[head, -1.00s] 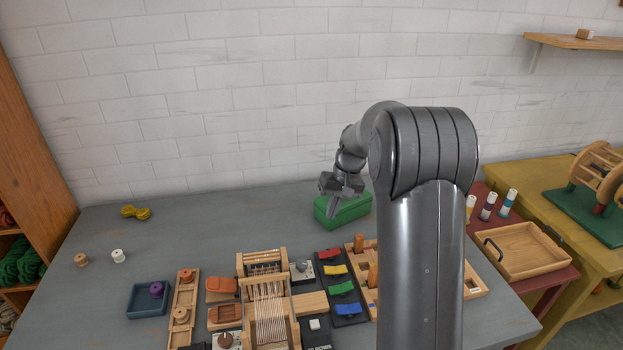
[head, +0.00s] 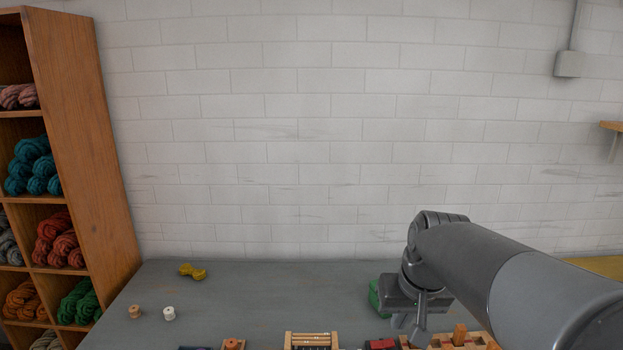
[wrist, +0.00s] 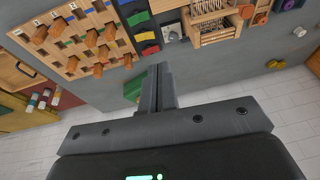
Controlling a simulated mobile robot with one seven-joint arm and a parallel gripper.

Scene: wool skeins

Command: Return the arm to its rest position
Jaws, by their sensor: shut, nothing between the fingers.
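My gripper (head: 421,325) is in the head view at the lower right, in front of the green box (head: 374,297) on the grey table (head: 250,291). The gripper partly covers the box. In the wrist view my gripper (wrist: 158,74) has its two fingers together with nothing between them. The green box also shows beside the fingers in the wrist view (wrist: 133,88). My arm reaches in from the right edge of the head view.
A shelf (head: 88,120) of wool skeins stands at the left. A small loom (head: 311,341) and a pegboard (wrist: 75,38) are near the front. The air before the wall is clear.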

